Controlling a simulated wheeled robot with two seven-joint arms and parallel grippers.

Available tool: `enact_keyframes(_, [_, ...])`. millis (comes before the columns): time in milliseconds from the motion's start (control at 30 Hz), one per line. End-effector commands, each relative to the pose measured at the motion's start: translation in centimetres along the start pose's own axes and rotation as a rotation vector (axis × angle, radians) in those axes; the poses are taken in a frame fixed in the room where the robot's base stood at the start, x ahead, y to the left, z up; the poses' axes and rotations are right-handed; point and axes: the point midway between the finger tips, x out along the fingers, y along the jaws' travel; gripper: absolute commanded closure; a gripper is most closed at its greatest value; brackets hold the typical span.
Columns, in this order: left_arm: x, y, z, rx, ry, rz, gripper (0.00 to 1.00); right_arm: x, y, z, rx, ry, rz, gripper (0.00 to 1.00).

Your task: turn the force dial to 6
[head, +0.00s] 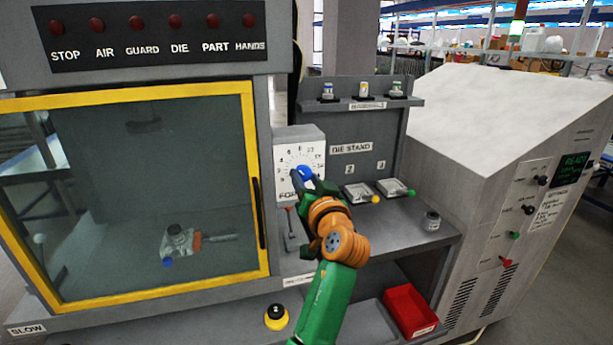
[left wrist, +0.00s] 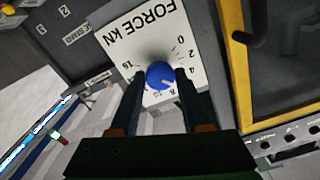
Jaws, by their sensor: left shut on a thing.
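The force dial is a white plate (head: 288,138) with a number scale and a blue knob (head: 305,172), on the front of the machine. In the left wrist view the plate (left wrist: 150,38) appears upside down, marked FORCE kN, with the blue knob (left wrist: 160,74) near its lower middle. My left gripper (head: 307,180) is at the dial, its two dark fingers on either side of the knob, shut on it. A small pale mark on the knob points to the lower right in the left wrist view, toward about 6 or 8; the exact reading is unclear. My right gripper is out of view.
A glass guard door with a yellow frame (head: 256,215) stands left of the dial. A die stand shelf (head: 405,212) with small dies is to the right.

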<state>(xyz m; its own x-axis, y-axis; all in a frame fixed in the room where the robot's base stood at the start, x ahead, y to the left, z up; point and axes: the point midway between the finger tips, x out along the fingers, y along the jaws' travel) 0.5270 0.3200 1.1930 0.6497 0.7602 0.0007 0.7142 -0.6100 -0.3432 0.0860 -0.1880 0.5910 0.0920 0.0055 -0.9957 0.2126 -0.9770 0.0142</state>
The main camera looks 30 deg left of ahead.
Motion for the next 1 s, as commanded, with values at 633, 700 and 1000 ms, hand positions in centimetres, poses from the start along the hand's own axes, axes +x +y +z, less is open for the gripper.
enact_keyframes(633, [0.01,-0.05,0.04,0.176,-0.001,-0.001,1.00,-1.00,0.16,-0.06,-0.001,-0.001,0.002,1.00])
enact_keyframes(700, [0.01,-0.04,0.04,0.175,-0.001,-0.001,1.00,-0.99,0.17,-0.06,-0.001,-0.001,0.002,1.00])
enact_keyframes(1000, [0.00,-0.03,0.04,0.174,-0.001,0.000,0.23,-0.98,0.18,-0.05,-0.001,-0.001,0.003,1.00])
